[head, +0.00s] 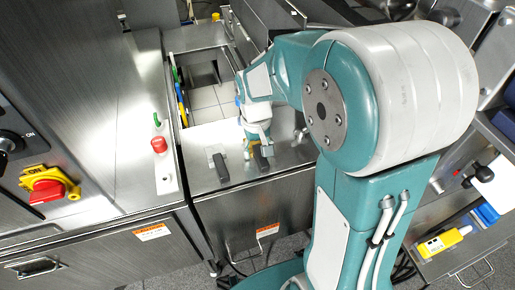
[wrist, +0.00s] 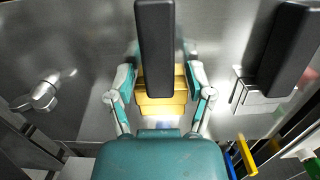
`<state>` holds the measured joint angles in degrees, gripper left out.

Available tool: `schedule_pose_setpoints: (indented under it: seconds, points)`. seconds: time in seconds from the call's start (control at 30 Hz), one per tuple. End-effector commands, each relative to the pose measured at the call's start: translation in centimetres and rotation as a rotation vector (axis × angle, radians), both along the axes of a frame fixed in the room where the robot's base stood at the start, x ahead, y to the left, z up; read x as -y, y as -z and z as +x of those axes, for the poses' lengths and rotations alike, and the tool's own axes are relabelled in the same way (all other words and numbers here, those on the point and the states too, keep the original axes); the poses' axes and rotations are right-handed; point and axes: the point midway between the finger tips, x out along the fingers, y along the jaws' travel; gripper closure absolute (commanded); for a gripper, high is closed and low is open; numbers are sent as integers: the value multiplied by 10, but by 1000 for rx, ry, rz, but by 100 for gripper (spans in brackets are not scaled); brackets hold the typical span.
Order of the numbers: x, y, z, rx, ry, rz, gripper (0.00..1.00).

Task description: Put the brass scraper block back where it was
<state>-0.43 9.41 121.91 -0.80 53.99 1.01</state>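The brass scraper block (wrist: 160,100) is a yellow metal block with a long black handle (wrist: 154,45), seen in the wrist view. My gripper (wrist: 161,80) has one finger on each side of the brass, and both pads appear to meet its sides. In the head view my gripper (head: 256,134) points down at the steel bench top (head: 235,185), and the black handle (head: 261,158) shows just in front of it. My gripper hides most of the brass there. I cannot tell whether the block touches the bench.
A second black-handled scraper (head: 218,168) with a grey metal base stands on the bench to the left. Behind is a sunken bay (head: 207,100) with colored handles along its left side. A red button (head: 159,145) is on the left panel. A metal knob (wrist: 42,95) shows in the wrist view.

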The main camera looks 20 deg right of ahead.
Motion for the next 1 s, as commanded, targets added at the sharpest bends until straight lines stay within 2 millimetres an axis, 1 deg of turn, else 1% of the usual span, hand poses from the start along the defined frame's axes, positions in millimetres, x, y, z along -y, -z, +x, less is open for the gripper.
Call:
schedule_pose_setpoints:
  seconds: [0.17, 0.27, 0.37, 0.6, 0.7, 0.83, 0.93, 1.0]
  points:
    - [0, -2, 0, 1, 0, 0, 32]
    - [0, -12, 2, 4, 0, 0, 32]
    - [0, -30, 3, 5, 0, 0, 32]
    - [-1, -81, 8, 6, 0, 0, 32]
    - [-1, -99, 10, 4, 0, 0, 32]
    - [-2, -115, 11, 2, 0, 0, 32]
    - [-2, -121, 11, 2, 0, 0, 32]
    - [-2, -125, 7, 13, 0, 0, 32]
